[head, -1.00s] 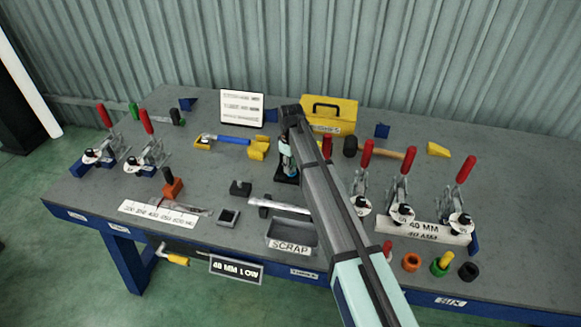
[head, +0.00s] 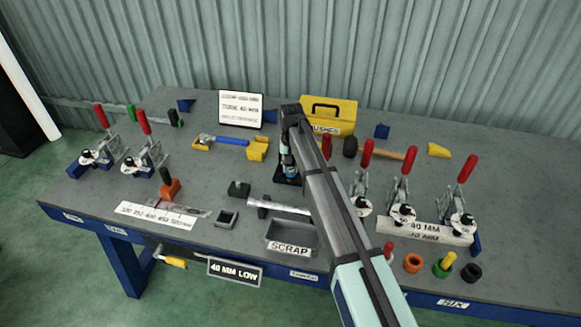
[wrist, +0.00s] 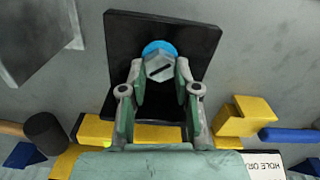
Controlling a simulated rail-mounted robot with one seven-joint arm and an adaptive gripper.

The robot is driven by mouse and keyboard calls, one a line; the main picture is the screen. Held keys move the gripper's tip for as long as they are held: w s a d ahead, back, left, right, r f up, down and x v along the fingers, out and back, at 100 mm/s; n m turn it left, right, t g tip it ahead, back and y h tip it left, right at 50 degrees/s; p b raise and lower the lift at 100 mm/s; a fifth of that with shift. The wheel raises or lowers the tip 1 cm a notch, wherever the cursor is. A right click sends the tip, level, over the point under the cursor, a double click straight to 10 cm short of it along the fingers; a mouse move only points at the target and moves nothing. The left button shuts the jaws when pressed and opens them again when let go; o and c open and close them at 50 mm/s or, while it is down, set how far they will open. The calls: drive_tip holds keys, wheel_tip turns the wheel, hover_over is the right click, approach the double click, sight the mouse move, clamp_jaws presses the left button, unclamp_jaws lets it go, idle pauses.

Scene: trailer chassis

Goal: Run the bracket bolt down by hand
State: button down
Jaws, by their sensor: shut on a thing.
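In the wrist view a grey metal bolt (wrist: 159,68) shows its hex head with a dark line across it. A blue round collar (wrist: 158,46) shows just behind the head. Both are over a black square plate (wrist: 118,35). My gripper (wrist: 160,73) has its two fingertips on opposite sides of the bolt head and is shut on it. In the head view my gripper (head: 288,163) points down over the black plate (head: 285,181) near the middle of the bench. The bolt's shank and the hole are hidden.
A yellow case (head: 340,121) stands behind my gripper. A red-handled clamp (head: 361,195) is close on the right. A grey scrap tray (head: 291,233) and a black block (head: 240,188) lie in front. A yellow holder (wrist: 235,117) lies near the plate.

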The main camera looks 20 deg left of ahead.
drive_tip(key=m, duration=0.5)
drive_tip(key=shift+w+r+m, duration=0.1)
drive_tip(key=shift+r+m, duration=0.15)
drive_tip(key=shift+m, duration=0.05)
drive_tip(key=m, duration=0.4)
drive_tip(key=shift+d+b, duration=0.1)
drive_tip(key=shift+b, duration=0.25)
drive_tip(key=m, duration=0.5)
drive_tip(key=shift+m, duration=0.4)
drive_tip(key=m, duration=0.4)
drive_tip(key=shift+m, duration=0.3)
drive_tip(key=c, duration=0.8)
unclamp_jaws()
drive_tip(key=shift+s, duration=0.2)
drive_tip(key=shift+c, duration=0.2)
drive_tip(key=shift+d, duration=0.1)
